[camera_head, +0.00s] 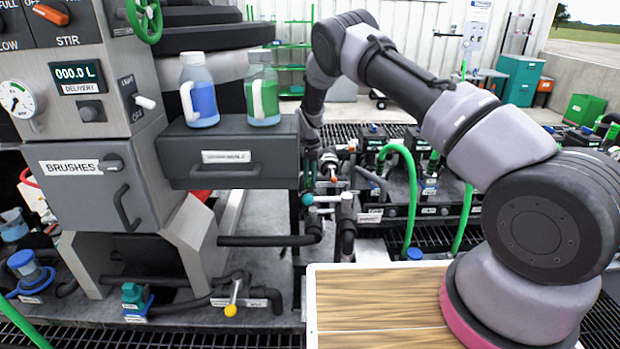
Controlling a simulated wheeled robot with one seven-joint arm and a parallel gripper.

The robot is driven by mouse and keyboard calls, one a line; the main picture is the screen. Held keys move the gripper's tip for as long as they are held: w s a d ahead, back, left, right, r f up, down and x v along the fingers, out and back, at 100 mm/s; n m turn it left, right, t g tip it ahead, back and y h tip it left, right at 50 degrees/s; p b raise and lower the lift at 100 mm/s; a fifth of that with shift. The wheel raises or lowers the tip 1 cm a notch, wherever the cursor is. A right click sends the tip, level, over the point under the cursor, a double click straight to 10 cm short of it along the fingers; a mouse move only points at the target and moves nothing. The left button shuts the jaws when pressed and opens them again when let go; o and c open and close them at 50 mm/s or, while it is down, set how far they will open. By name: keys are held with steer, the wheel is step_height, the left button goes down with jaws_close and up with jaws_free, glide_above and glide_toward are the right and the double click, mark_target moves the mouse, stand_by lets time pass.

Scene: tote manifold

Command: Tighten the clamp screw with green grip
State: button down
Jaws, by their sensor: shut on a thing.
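My arm reaches over from the right and comes down beside the grey drawer. My gripper (309,182) is small and dark at its lower end, partly hidden by the drawer's right edge. It is shut at a small teal-green grip (307,199), which looks like the clamp screw's grip. A pale bar runs right from this grip toward dark pipework (346,222). The contact between the fingers and the grip is too small to see clearly.
A drawer (228,156) carrying a blue bottle (198,95) and a green bottle (263,92) stands close left of my gripper. An orange-tipped handle (334,179) is just right. Pumps with green hoses (411,190) stand farther right. A wooden board (375,305) lies in front.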

steer(key=m, duration=1.1)
steer(key=shift+m, duration=0.3)
steer(key=shift+r, duration=0.1)
stand_by(0.3)
steer(key=c, duration=0.8)
jaws_free()
step_height(320, 180, up, 11)
steer(key=shift+f, duration=0.15)
